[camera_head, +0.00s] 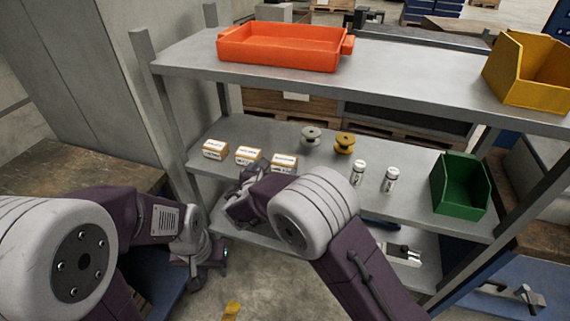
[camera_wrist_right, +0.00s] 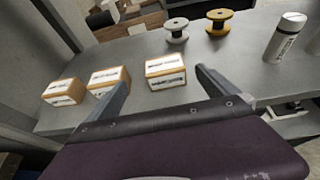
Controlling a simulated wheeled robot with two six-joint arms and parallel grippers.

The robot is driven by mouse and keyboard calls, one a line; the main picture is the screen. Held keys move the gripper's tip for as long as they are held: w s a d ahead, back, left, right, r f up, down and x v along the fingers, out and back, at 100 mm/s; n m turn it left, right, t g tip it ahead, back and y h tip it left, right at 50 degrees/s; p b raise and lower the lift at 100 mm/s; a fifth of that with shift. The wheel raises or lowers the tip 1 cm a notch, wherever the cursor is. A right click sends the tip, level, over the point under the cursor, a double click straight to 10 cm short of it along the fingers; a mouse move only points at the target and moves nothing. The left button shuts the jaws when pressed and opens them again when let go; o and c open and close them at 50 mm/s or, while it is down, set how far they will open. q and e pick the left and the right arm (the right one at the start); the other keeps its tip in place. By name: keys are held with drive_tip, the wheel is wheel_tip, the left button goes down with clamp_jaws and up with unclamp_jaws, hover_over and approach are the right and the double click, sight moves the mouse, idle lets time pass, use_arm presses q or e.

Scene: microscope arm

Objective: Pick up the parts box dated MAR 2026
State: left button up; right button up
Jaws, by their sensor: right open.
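Three small orange-and-white parts boxes stand in a row on the middle shelf: a left box (camera_head: 215,149), a middle box (camera_head: 248,155) and a right box (camera_head: 284,162). The right wrist view also shows the left box (camera_wrist_right: 63,93), the middle box (camera_wrist_right: 108,79) and the right box (camera_wrist_right: 165,72). Their label print is too small to read, so I cannot tell which says MAR 2026. My right gripper (camera_wrist_right: 161,82) is open and empty, its fingers pointing towards the middle and right boxes. My left gripper (camera_head: 205,252) hangs low at the shelf's left; its jaws are unclear.
Behind the boxes stand a grey spool (camera_head: 311,137) and a yellow spool (camera_head: 344,143). Two white bottles (camera_head: 358,173) and a green bin (camera_head: 461,185) are further right. The upper shelf (camera_head: 410,80) holds an orange tray (camera_head: 280,47) and a yellow bin (camera_head: 528,72).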

sight(284, 160)
drive_tip(key=x, duration=0.4)
drive_tip(key=shift+w+f, duration=0.15)
drive_tip(key=x, duration=0.5)
drive_tip(key=shift+d, duration=0.4)
drive_tip(key=shift+c, duration=0.6)
drive_tip(key=c, duration=1.8)
